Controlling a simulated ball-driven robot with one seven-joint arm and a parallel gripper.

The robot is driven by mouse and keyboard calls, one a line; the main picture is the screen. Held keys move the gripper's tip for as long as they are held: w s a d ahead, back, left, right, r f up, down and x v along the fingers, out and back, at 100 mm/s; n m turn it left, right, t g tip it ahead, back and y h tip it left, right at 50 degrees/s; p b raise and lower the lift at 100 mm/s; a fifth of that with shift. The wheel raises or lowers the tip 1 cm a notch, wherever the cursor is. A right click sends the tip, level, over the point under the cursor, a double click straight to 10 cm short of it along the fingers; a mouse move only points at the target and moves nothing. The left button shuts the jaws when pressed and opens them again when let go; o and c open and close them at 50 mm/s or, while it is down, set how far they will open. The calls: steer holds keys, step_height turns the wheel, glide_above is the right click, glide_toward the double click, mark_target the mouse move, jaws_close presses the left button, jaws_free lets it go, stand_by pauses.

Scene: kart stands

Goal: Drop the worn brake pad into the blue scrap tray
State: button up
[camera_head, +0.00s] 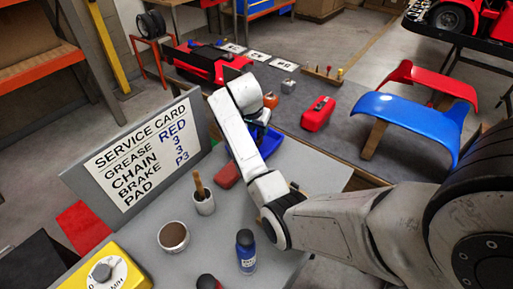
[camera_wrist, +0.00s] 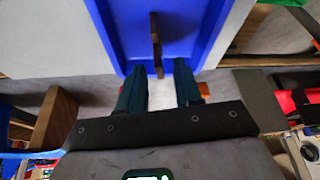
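The blue scrap tray (camera_head: 268,146) lies on the grey bench, partly hidden behind my arm in the head view. In the wrist view the tray (camera_wrist: 204,28) fills the top middle. A thin, dark brown piece, apparently the worn brake pad (camera_wrist: 155,35), shows edge-on over the tray, its lower end near my fingertips. I cannot tell whether it rests on the tray floor or the near wall. My gripper (camera_wrist: 160,78) is at the tray's near edge, its two dark fingers apart with a clear gap. In the head view the fingers are mostly hidden.
A service card board (camera_head: 135,150) stands at the left. A red block (camera_head: 227,175), a cup with a brush (camera_head: 203,201), a brown-filled cup (camera_head: 173,236) and a blue bottle (camera_head: 246,252) stand near the tray. Red and blue fenders (camera_head: 415,113) stand at the right.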

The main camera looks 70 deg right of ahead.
steer(key=shift+o, duration=0.2)
steer(key=shift+r, duration=0.15)
steer(key=p+v, duration=0.5)
steer(key=v, duration=0.5)
steer(key=shift+r, duration=0.25)
steer(key=shift+s+a, duration=0.1)
steer(key=shift+s, duration=0.05)
